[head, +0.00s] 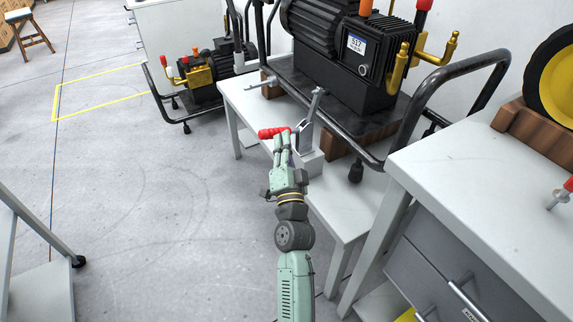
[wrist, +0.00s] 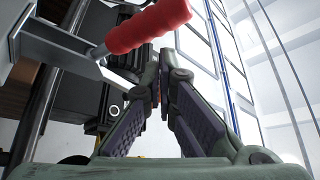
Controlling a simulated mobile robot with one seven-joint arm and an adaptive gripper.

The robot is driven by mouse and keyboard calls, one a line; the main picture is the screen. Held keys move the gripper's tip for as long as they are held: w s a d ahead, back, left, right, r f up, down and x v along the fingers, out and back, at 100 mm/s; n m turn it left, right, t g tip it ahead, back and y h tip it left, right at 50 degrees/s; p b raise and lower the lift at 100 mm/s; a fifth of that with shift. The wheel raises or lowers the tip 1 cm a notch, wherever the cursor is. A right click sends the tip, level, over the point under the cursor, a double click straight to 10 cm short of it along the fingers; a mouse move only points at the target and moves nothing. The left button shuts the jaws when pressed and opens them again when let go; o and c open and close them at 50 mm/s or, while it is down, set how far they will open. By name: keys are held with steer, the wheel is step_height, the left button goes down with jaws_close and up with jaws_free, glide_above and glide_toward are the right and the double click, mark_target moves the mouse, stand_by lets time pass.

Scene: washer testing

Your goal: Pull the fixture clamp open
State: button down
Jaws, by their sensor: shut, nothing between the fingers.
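The fixture clamp (head: 304,138) is a grey metal bracket and lever with a red grip, beside the pump on the white bench. Its red handle (head: 270,133) points left in the head view. In the wrist view the red handle (wrist: 148,26) crosses the upper middle on a metal rod, close to my fingertips. My gripper (head: 282,138) is just below the handle in the head view; its fingertips (wrist: 162,60) are together and empty. I cannot tell whether the fingers touch the handle.
A black pump (head: 345,60) in a tubular frame (head: 428,92) stands on the bench (head: 243,100) behind the clamp. A white table with drawers (head: 490,190) stands close at the right. A smaller pump (head: 205,75) sits at the back left. The floor at left is mostly clear.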

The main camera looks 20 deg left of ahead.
steer(key=v, duration=0.9)
